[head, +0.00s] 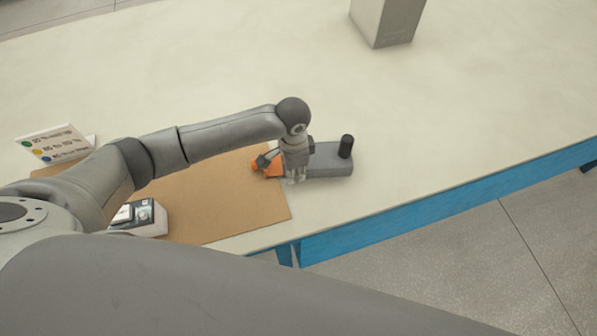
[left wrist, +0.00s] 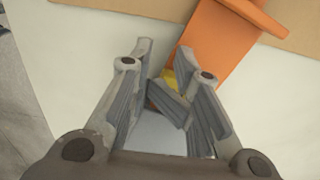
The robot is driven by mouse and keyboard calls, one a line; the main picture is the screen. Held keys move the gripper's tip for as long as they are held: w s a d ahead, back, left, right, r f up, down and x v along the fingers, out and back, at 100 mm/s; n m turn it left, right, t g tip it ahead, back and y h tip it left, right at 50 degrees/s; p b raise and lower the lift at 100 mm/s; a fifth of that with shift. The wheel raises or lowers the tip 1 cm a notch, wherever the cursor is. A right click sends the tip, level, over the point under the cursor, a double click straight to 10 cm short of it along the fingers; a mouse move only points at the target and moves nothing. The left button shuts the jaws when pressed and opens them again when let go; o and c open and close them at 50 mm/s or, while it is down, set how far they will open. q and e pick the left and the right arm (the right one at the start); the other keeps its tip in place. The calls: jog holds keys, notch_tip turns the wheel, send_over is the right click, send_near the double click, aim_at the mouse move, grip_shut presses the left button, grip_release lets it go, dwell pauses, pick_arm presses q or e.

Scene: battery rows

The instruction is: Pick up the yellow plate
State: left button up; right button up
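The yellow plate shows only as a small yellow patch (left wrist: 170,79) in the left wrist view, beside and partly behind the right-hand finger. Most of it is hidden, and I cannot tell whether a finger touches it. In the head view the gripper hides it. My left gripper (head: 294,179) points down at the grey block (head: 328,160) beside an orange part (head: 270,168). In the left wrist view, its fingers (left wrist: 165,50) are apart, with a gap between the tips. The orange part (left wrist: 217,45) lies just beyond them. My right gripper is not in view.
A black upright cylinder (head: 346,146) stands on the grey block's right end. A brown mat (head: 245,205) lies under my arm, with a small device (head: 145,216) and a sign with coloured dots (head: 55,145). A grey box (head: 385,22) stands far back. The table (head: 450,110) is otherwise largely clear.

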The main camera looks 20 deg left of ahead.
pick_arm(q)
jog(key=o, duration=1.1)
